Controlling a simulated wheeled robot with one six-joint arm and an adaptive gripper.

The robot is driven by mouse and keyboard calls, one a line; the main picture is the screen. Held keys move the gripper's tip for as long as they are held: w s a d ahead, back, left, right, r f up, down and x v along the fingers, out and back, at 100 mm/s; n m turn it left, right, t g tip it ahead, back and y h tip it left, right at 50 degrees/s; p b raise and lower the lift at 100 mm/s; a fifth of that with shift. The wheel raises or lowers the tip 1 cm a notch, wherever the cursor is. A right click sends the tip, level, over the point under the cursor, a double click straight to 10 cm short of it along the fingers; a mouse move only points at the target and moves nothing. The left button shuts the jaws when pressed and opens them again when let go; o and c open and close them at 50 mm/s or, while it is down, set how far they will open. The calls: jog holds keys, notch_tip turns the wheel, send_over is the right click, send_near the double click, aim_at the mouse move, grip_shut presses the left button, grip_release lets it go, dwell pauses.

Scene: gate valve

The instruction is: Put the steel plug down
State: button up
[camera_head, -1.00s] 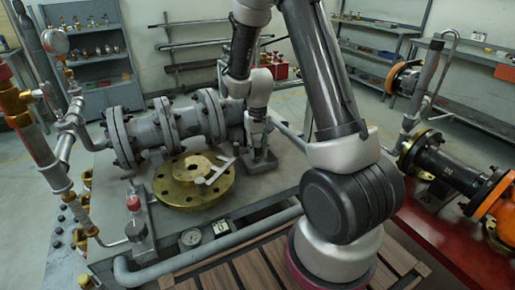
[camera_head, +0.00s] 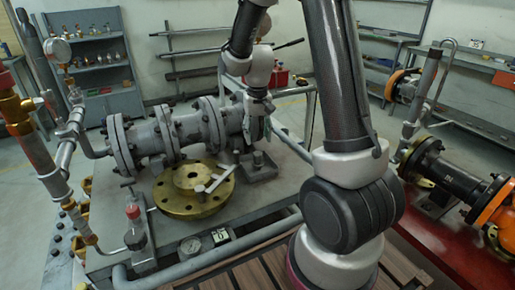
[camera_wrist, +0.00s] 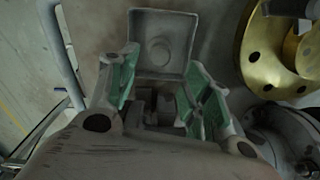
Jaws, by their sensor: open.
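The steel plug (camera_head: 258,158) stands in a small square grey tray (camera_head: 262,176), beside the brass flange. In the wrist view the plug (camera_wrist: 158,50) shows as a round grey top inside the tray (camera_wrist: 178,24), just beyond my fingertips. My gripper (camera_head: 264,128) is open and empty, above the tray and apart from the plug. In the wrist view its green-padded fingers (camera_wrist: 155,82) are spread, with nothing held between them.
The brass flange (camera_head: 170,195) lies left of the tray, with a light T-shaped piece (camera_head: 213,180) on it. The grey valve body (camera_head: 182,130) lies behind. A gauge (camera_head: 190,246) sits at the bench's front edge. Orange-flanged pipework (camera_head: 450,172) stands at right.

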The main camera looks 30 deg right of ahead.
jog(key=s+r+n+t, duration=0.1)
jog(key=s+r, duration=0.4)
jog(key=r, duration=0.2)
jog(key=s+r+t, duration=0.1)
jog(key=s+r, duration=0.3)
jog(key=r, duration=0.3)
jog(key=s+r+n+t, duration=0.1)
jog(key=s+r, duration=0.1)
jog(key=s, duration=0.5)
jog(key=s+r+t, duration=0.1)
jog(key=s+r, duration=0.1)
jog(key=s, duration=0.6)
jog(key=shift+d+r+n, duration=0.25)
jog(key=shift+d+n, duration=0.05)
jog(key=shift+n, duration=0.1)
